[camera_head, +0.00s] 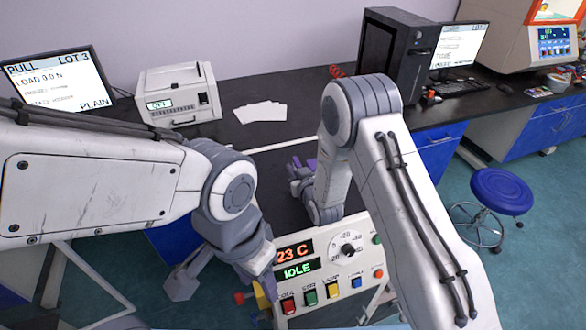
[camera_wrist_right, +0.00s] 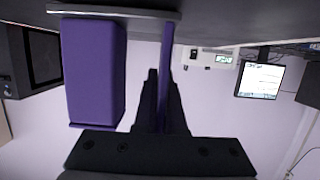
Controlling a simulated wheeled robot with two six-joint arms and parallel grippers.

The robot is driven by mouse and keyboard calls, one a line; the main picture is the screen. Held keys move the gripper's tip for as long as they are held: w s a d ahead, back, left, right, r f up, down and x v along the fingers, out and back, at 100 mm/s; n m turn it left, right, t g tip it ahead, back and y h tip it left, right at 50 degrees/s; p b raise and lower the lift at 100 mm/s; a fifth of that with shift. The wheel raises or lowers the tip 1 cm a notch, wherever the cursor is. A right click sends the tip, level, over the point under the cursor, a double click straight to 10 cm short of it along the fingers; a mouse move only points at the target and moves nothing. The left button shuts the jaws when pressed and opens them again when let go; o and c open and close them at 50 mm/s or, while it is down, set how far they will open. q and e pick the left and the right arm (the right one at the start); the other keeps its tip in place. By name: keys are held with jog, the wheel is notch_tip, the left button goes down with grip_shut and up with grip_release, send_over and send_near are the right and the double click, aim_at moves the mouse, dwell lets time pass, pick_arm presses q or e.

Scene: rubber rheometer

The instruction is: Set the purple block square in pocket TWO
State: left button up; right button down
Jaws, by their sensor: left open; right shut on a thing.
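The purple block (camera_wrist_right: 95,70) fills the left of the right wrist view, with a thin purple upright piece (camera_wrist_right: 167,75) beside it. A grey flat piece lies across their upper ends in that view. My right gripper (camera_wrist_right: 155,100) is shut on the thin purple piece, between its dark fingers. In the head view only a little purple (camera_head: 312,163) shows by my right gripper (camera_head: 294,172), mostly behind my right arm. I cannot make out pocket TWO in either view.
A control panel (camera_head: 325,250) reading 23 C and IDLE stands in front, with coloured buttons and a dial. White papers (camera_head: 260,112) and a white device (camera_head: 178,95) lie on the dark bench (camera_head: 300,95). A blue stool (camera_head: 500,190) stands right.

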jog(key=shift+f+b, duration=0.25)
jog(key=shift+b, duration=0.05)
jog(key=c, duration=1)
grip_release()
jog(key=shift+r, duration=0.1)
